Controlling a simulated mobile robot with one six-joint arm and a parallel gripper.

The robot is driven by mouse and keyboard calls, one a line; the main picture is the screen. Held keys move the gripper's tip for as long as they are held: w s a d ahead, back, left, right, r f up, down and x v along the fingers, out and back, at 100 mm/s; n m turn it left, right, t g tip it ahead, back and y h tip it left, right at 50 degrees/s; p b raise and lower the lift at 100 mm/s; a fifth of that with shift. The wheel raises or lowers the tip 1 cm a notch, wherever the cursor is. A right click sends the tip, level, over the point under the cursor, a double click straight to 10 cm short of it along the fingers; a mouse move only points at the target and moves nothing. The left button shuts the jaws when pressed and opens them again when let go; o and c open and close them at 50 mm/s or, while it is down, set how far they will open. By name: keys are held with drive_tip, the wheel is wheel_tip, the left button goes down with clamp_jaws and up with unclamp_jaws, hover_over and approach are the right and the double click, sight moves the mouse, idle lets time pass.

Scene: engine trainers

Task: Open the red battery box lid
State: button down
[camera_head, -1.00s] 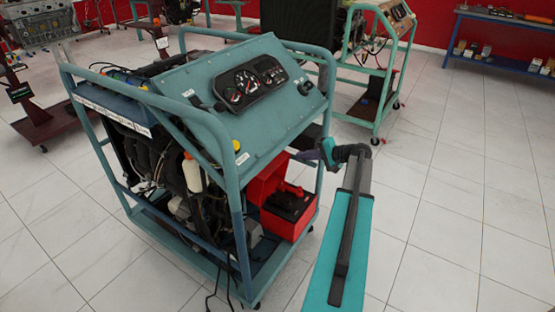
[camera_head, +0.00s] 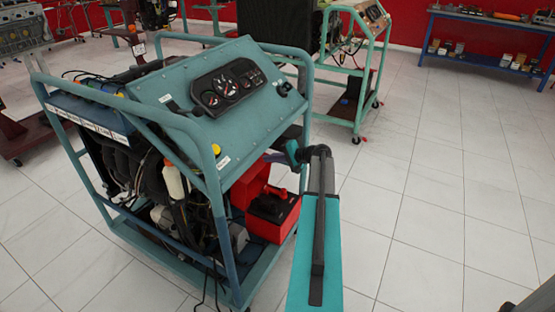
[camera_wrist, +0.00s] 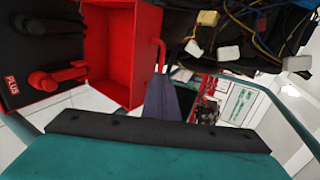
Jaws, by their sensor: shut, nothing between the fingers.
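The red battery box (camera_head: 268,226) sits low on the right side of the teal engine stand. Its red lid (camera_head: 248,184) stands open and upright at the back of the box. The black battery (camera_head: 272,207) with a red clamp is uncovered. In the wrist view, the lid's hollow inside (camera_wrist: 110,50) and its red handle (camera_wrist: 161,53) show, with the red clamp (camera_wrist: 50,80) at left. My gripper (camera_wrist: 164,82) is shut and empty, its purple fingers close beside the handle; contact cannot be told. In the head view, my gripper (camera_head: 277,157) is beside the lid's top, partly hidden.
The teal stand (camera_head: 220,205) has frame bars and a gauge panel (camera_head: 230,88) above the box. Wires and connectors (camera_wrist: 235,30) hang near my gripper. Another teal stand (camera_head: 350,60) is behind. Tiled floor (camera_head: 420,200) is free at the right.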

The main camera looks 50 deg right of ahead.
hover_over(260, 169)
drive_tip(key=shift+f, duration=1.2)
drive_tip(key=shift+s, duration=0.1)
